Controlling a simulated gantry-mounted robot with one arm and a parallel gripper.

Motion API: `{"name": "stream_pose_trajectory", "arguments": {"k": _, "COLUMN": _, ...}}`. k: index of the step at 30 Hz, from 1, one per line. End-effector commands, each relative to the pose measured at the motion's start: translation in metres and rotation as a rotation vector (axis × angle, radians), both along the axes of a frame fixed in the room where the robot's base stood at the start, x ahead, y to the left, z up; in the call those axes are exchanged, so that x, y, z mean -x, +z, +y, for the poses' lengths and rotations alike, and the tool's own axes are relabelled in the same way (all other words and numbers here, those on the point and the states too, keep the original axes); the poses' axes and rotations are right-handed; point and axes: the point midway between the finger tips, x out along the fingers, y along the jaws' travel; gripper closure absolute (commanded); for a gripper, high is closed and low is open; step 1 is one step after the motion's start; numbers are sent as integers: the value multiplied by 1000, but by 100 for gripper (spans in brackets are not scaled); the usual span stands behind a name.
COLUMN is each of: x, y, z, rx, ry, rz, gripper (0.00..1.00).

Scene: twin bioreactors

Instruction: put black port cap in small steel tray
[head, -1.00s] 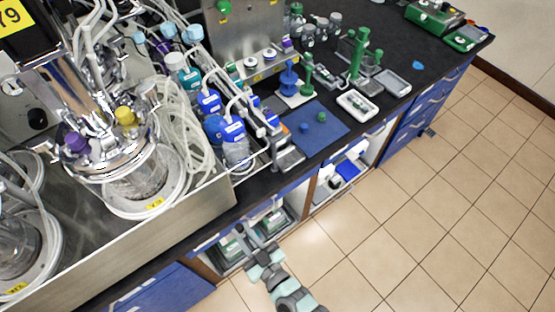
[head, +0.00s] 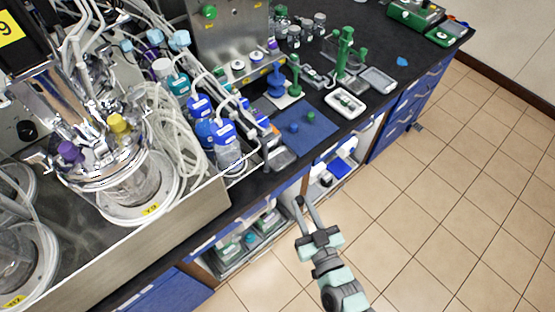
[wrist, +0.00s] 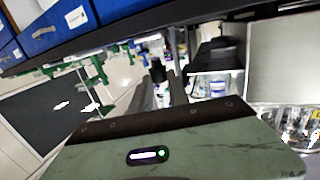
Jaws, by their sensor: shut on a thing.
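My gripper (head: 304,200) hangs in front of the bench's front edge, above the floor and apart from the bench. Its fingers are close together. A small dark piece, which looks like the black port cap (wrist: 157,71), sits at the fingertips in the wrist view; it is too small to make out in the head view. A small grey, metal-looking tray (head: 378,80) lies empty on the black bench top, near the front edge at the upper right of the head view, well away from my gripper.
A white tray (head: 345,103) with items in it and a blue mat (head: 303,133) with small blue and green pieces lie on the bench. Green stands (head: 345,52) rise behind the grey tray. Bottles and the bioreactor (head: 110,160) crowd the left. The tiled floor is clear.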

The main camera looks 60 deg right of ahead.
Motion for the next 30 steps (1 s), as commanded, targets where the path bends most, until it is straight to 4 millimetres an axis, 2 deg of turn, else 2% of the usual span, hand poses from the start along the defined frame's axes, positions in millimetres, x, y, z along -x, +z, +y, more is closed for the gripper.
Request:
{"name": "stream_pose_trajectory", "arguments": {"k": 3, "x": 7, "y": 1, "z": -3, "rx": 1, "ry": -18, "rz": 0, "gripper": 100}}
{"name": "stream_pose_trajectory", "arguments": {"k": 8, "x": 1, "y": 2, "z": -13, "rx": 6, "ry": -25, "rz": -6, "gripper": 100}}
{"name": "stream_pose_trajectory", "arguments": {"k": 23, "x": -44, "y": 2, "z": -54, "rx": 1, "ry": -21, "rz": -5, "gripper": 100}}
{"name": "stream_pose_trajectory", "arguments": {"k": 30, "x": -80, "y": 4, "z": -89, "rx": 1, "ry": -20, "rz": -6, "gripper": 100}}
